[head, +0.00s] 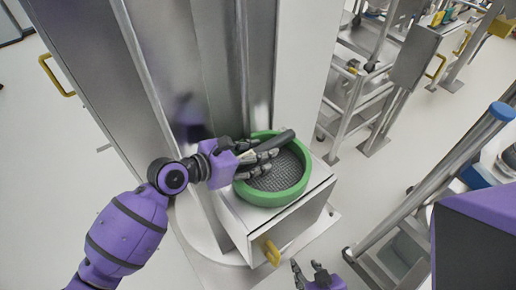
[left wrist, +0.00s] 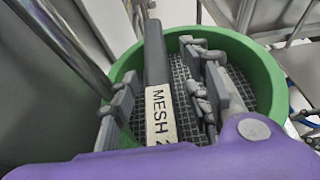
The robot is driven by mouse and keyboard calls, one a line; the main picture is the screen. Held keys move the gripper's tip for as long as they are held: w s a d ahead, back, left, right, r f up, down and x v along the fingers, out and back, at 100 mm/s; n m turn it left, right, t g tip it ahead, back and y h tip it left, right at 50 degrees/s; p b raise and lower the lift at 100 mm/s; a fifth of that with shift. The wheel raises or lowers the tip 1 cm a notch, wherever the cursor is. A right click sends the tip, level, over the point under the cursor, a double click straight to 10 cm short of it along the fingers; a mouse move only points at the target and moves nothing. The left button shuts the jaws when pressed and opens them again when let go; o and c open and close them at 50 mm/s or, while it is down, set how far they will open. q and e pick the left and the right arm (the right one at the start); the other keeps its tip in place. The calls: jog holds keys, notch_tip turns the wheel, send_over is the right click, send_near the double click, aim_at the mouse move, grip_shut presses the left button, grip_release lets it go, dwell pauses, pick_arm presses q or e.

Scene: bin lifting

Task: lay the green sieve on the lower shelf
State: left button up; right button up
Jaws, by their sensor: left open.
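The green sieve (head: 268,198) is a round ring with a grey mesh floor. It rests on top of a metal box (head: 238,222) beside a tall steel column. A dark bar (left wrist: 155,60) with a label reading "MESH" lies across the sieve. My left gripper (head: 270,157) is over the sieve, open, with its fingers on either side of the bar. In the left wrist view the sieve's rim (left wrist: 262,70) curves around the fingers. My right gripper (head: 307,268) is low in the head view, with its fingers apart and empty. I cannot tell which surface is the lower shelf.
A yellow handle (head: 271,253) sticks out from the box front. A steel rack (head: 362,90) with shelves stands at the back right. A steel frame with a blue-capped post (head: 502,111) stands at the right. The pale floor between them is clear.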

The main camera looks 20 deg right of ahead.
pick_arm(q)
jog(key=shift+c, duration=0.2)
grip_shut()
jog(key=shift+w+r, duration=0.1)
jog(key=shift+r, duration=0.05)
